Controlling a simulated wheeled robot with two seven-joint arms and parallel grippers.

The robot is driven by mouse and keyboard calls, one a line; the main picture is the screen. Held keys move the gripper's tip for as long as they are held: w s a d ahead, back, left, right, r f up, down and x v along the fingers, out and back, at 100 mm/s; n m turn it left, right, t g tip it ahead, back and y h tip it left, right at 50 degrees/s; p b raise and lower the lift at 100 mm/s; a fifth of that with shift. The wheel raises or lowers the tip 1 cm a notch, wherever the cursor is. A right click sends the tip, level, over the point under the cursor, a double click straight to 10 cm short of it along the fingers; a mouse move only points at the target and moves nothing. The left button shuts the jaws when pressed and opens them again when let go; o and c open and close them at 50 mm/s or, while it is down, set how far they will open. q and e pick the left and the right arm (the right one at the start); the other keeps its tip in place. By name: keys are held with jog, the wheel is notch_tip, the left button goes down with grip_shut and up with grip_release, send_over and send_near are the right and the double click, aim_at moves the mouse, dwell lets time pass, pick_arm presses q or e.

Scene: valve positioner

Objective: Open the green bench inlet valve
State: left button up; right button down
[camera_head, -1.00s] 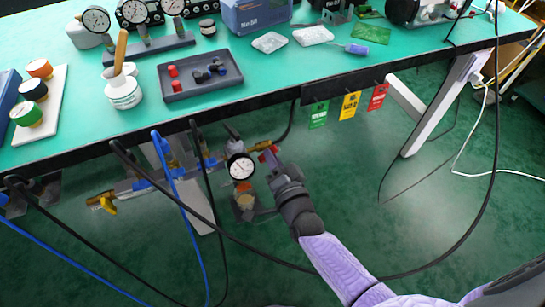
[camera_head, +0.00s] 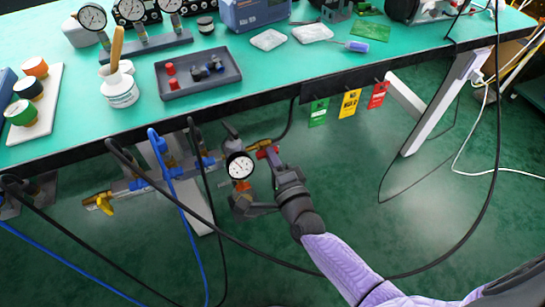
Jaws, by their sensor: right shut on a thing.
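A brass and blue pipe line with valves (camera_head: 140,184) runs under the front edge of the green bench (camera_head: 330,67). A round white gauge (camera_head: 240,166) sits near its right end. A small red handle (camera_head: 263,153) shows just right of the gauge, by a brass fitting (camera_head: 258,144). My right gripper (camera_head: 272,158) comes up from below right and is shut at this red handle. Its fingers hide part of the handle, so the handle's exact angle is unclear. My left gripper is not in view.
Black and blue hoses (camera_head: 190,220) hang in front of the pipe line. Green, yellow and red tags (camera_head: 348,103) hang from the bench edge at right. A white bench leg (camera_head: 430,115) stands farther right. The floor below is mostly clear.

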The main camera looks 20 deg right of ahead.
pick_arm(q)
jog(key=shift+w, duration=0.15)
pick_arm(e)
jog(key=c, duration=0.7)
grip_release()
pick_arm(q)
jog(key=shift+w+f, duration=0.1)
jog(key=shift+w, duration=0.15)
